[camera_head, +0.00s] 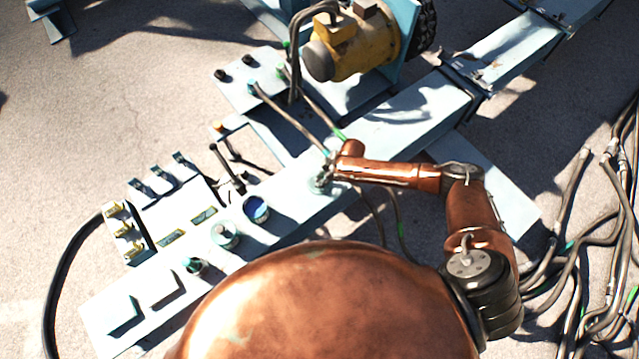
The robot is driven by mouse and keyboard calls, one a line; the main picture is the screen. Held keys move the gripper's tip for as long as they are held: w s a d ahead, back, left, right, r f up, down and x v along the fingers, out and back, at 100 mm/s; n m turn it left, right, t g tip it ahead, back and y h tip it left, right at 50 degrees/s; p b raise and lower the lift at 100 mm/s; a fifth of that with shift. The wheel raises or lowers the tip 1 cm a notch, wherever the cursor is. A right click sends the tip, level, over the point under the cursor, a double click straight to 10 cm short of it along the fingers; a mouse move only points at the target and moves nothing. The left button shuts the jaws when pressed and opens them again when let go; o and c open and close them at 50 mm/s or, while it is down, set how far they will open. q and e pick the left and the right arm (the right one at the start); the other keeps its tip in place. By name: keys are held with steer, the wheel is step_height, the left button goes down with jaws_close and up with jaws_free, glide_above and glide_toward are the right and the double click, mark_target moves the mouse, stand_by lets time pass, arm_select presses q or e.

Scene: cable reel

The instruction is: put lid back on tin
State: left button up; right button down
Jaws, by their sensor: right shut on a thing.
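An open tin (247,203) with blue inside stands on the long pale-blue beam, left of my right gripper. My right arm comes in from the right, and its gripper (322,177) points down over the beam. The gripper is shut on a small pale teal thing (316,187), which looks like the lid; the fingers hide much of it. It is to the right of the tin and apart from it. I cannot tell whether it touches the beam. My left gripper is not in view.
A pale round can (225,236) and a small dark-topped cup (196,266) stand left of the tin. Levers (226,166) rise behind it. A yellow motor (362,42) with hoses is at the back. Black cables (590,240) lie on the right.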

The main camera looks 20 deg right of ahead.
steer(key=shift+r, duration=0.1)
